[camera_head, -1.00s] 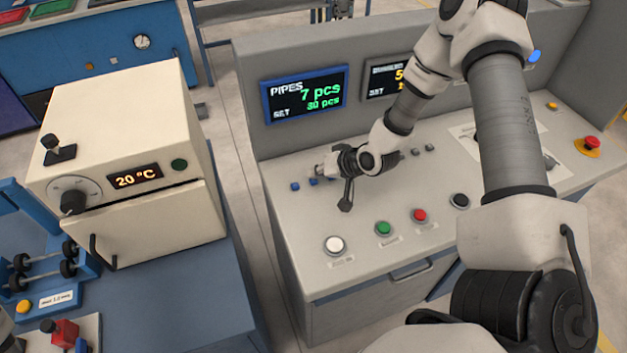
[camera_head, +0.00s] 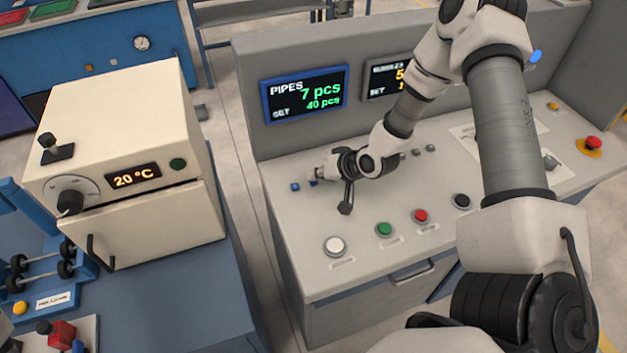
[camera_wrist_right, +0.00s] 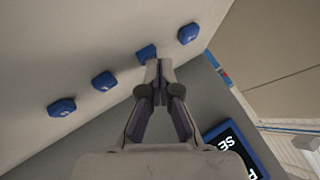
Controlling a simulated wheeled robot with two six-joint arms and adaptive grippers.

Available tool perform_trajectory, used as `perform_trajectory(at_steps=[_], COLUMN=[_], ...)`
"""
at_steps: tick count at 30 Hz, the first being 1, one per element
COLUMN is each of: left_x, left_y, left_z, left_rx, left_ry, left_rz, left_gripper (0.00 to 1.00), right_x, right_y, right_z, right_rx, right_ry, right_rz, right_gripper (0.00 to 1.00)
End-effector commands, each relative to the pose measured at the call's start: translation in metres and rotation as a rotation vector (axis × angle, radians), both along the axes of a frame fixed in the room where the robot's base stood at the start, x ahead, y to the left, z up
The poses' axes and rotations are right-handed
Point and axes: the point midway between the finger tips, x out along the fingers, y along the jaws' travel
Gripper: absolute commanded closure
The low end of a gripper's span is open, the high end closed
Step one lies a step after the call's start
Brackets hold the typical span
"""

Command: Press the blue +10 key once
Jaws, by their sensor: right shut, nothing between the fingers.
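A row of small blue keys lies on the grey console top; one key (camera_head: 295,187) shows clear of the gripper, and another (camera_head: 313,182) is beside the fingertips. My right gripper (camera_head: 322,174) is shut and empty, low over this row. In the right wrist view its fingertips (camera_wrist_right: 159,66) overlap the edge of one blue key (camera_wrist_right: 147,52), with other blue keys on both sides. Contact cannot be told, and no key labels can be read. The PIPES display (camera_head: 305,92) reads 7 pcs, SET 40 pcs. My left gripper is not in view.
White (camera_head: 335,246), green (camera_head: 384,229), red (camera_head: 420,216) and black (camera_head: 461,201) buttons line the console front. A second display (camera_head: 388,78) is partly hidden by my right arm. A red mushroom button (camera_head: 593,143) is at the right. A cream oven (camera_head: 125,150) stands left.

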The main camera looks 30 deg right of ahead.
Motion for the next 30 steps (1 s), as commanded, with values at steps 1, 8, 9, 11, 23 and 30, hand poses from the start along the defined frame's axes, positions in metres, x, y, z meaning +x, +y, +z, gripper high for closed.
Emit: perform_trajectory(at_steps=[1, 8, 9, 11, 23, 30], left_x=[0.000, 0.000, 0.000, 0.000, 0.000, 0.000], left_y=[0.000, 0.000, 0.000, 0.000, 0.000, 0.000], left_z=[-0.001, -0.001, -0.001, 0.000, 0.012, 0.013], left_rx=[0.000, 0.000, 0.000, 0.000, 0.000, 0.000], left_ry=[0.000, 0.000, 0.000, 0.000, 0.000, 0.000], left_rz=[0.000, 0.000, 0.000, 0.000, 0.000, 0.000], left_gripper=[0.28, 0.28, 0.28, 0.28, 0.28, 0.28], right_x=[0.000, 0.000, 0.000, 0.000, 0.000, 0.000], right_y=[0.000, 0.000, 0.000, 0.000, 0.000, 0.000], right_z=[-0.002, -0.002, -0.002, -0.001, 0.015, 0.016], right_rx=[0.000, 0.000, 0.000, 0.000, 0.000, 0.000], right_ry=[0.001, 0.002, 0.002, 0.002, 0.002, 0.001], right_rz=[0.001, 0.001, 0.001, 0.001, 0.001, 0.001], right_gripper=[1.00, 1.00, 1.00, 1.00, 1.00, 1.00])
